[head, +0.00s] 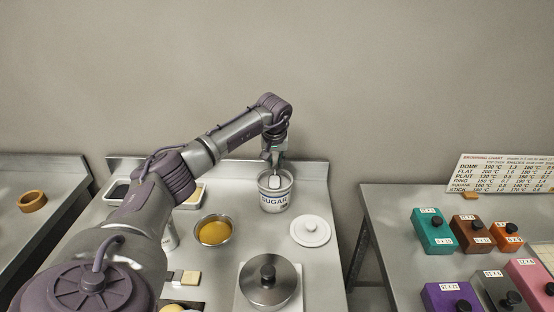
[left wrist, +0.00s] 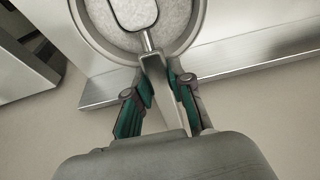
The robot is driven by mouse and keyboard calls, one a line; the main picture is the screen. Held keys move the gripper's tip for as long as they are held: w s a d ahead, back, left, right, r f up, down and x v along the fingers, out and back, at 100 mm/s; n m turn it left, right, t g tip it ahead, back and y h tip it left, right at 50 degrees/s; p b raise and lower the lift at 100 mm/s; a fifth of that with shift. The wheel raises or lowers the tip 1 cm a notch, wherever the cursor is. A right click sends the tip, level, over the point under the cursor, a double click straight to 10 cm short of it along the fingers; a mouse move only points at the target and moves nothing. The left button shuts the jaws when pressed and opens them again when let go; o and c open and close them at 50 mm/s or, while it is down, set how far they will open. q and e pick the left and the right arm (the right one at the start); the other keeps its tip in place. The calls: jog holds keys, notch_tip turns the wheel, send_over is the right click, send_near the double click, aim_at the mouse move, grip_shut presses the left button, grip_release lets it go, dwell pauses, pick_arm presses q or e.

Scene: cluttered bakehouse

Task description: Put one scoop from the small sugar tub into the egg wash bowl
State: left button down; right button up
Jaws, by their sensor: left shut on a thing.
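The sugar tub (head: 275,199) is a small white tub labelled SUGAR, standing open near the back of the middle table. In the left wrist view its rim (left wrist: 196,20) surrounds white sugar (left wrist: 172,20). My left gripper (head: 275,158) is above the tub, shut on the handle of a metal scoop (head: 274,182). The scoop (left wrist: 132,12) has its head over or in the sugar; I cannot tell how deep. The left gripper's teal fingers (left wrist: 158,88) flank the handle. The egg wash bowl (head: 214,231), metal with amber liquid, stands left of the tub. My right gripper is not in view.
A white lid (head: 310,231) lies right of the tub. A lidded metal pot (head: 268,284) stands in front. A white tray (head: 190,200) is partly behind my left arm. Coloured boxes (head: 433,231) sit on the right table, across a gap.

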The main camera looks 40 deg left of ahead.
aim_at(276, 158)
pick_arm(q)
jog(key=shift+w+a+r+g+p, duration=0.1)
jog(key=shift+r+g+p, duration=0.2)
jog(key=shift+p, duration=0.1)
jog(key=shift+w+r+h+p, duration=0.15)
jog(key=shift+r+h+p, duration=0.15)
jog(key=shift+r+p, duration=0.15)
jog(key=shift+r+g+h+p, duration=0.6)
jog(key=shift+r+g+p, duration=0.2)
jog(key=shift+r, duration=0.05)
jog(key=shift+w+a, duration=0.1)
jog(key=shift+r+g+h, duration=0.25)
jog(key=shift+g+h, duration=0.05)
